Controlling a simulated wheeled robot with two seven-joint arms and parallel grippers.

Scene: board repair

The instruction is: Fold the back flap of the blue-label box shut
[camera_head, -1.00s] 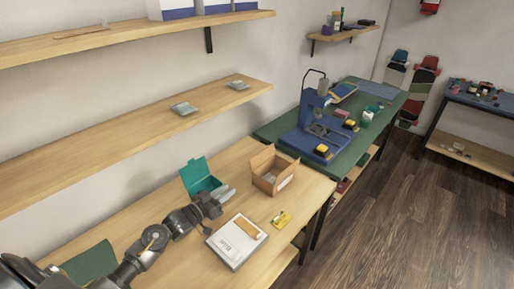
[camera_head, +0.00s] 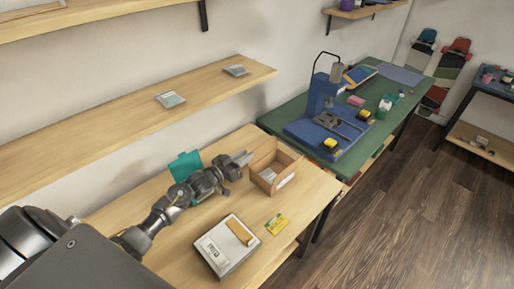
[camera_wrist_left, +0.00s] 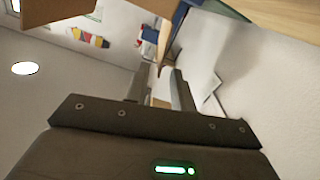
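The open cardboard box (camera_head: 268,181) stands on the wooden bench in the head view, with a small pale label (camera_head: 286,180) on its right side; the label's colour is too small to tell. Flaps stand up along its back side, and something grey lies inside. My left gripper (camera_head: 246,158) is at the box's back left corner, its fingers pointing toward the box. In the left wrist view its fingers (camera_wrist_left: 160,85) are apart, with a thin brown cardboard edge (camera_wrist_left: 164,38) beyond the tips. Another cardboard panel (camera_wrist_left: 55,9) shows at top left. Whether the fingers touch cardboard I cannot tell. My right gripper is not in view.
A teal open box (camera_head: 186,165) stands behind my left arm. A shelf (camera_head: 130,123) runs above the bench. A green-topped table (camera_head: 290,118) with a blue press adjoins at right.

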